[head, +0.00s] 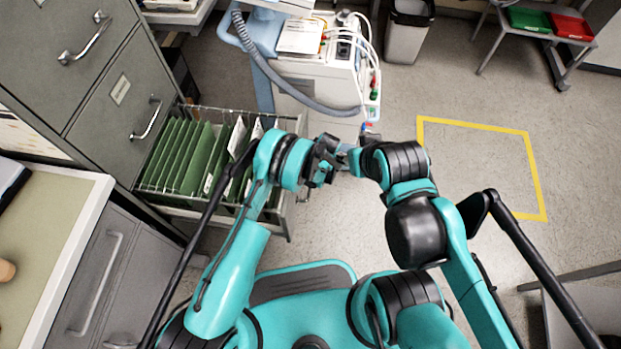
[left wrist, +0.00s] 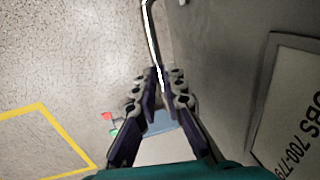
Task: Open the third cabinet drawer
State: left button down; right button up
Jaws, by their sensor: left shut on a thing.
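The grey cabinet's lower drawer (head: 289,218) is pulled well out, with green hanging folders (head: 180,157) inside. Higher drawers with metal handles (head: 88,40) are closed. My left gripper (head: 328,165) is at the front of the open drawer. In the left wrist view, its fingers (left wrist: 161,88) are shut on the drawer's metal handle (left wrist: 152,40), beside the grey drawer front (left wrist: 228,60) and its label (left wrist: 290,105). My right gripper (head: 350,158) is close beside the left one; its fingers are too small and covered to read.
A medical cart (head: 318,70) with a grey hose stands just beyond the drawer. A counter (head: 60,225) with a grey cabinet is at left. A yellow floor outline (head: 533,165) marks clear floor at right. A grey bin (head: 406,38) stands at the back.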

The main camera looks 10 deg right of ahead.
pick_arm(q)
jog(key=c, duration=1.6)
grip_release()
notch_tip(320, 180, up, 12)
jog(key=d, duration=0.2)
jog(key=shift+s+f, duration=0.15)
jog(key=shift+s, duration=0.25)
jog(key=shift+d, duration=0.1)
